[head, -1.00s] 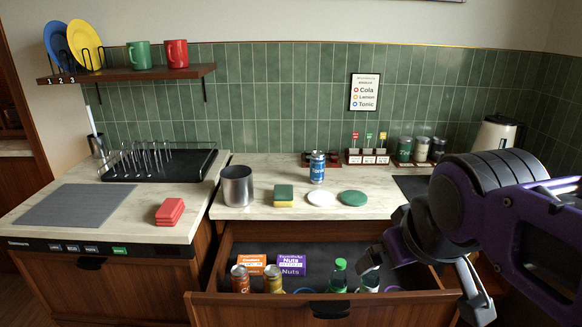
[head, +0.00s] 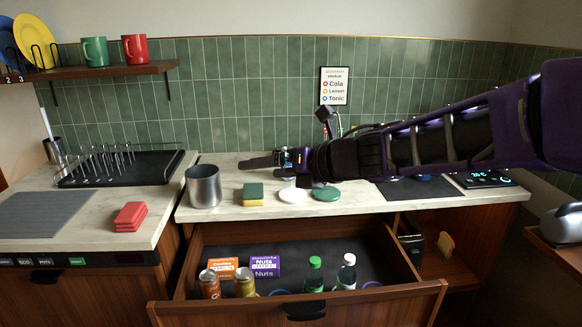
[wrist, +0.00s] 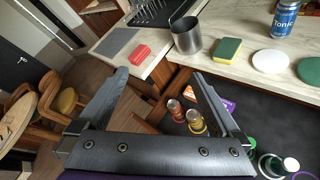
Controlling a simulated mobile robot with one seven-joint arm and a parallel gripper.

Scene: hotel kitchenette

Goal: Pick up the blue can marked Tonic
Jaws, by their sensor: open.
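The blue can marked Tonic (wrist: 284,20) stands upright on the counter, at the upper right of the wrist view. In the head view the can (head: 286,157) is partly hidden by my gripper (head: 262,167), which reaches in from the right in front of it. My gripper also shows in the wrist view (wrist: 160,75), with its two fingers spread wide and nothing between them. The can is outside the fingers, right of the right finger in that view.
A metal cup (head: 203,186), a sponge (head: 252,194), a white disc (head: 293,195) and a green disc (head: 327,194) stand on the counter. Below, an open drawer (head: 375,295) holds cans, bottles and boxes. A dish rack (head: 125,168) is at left.

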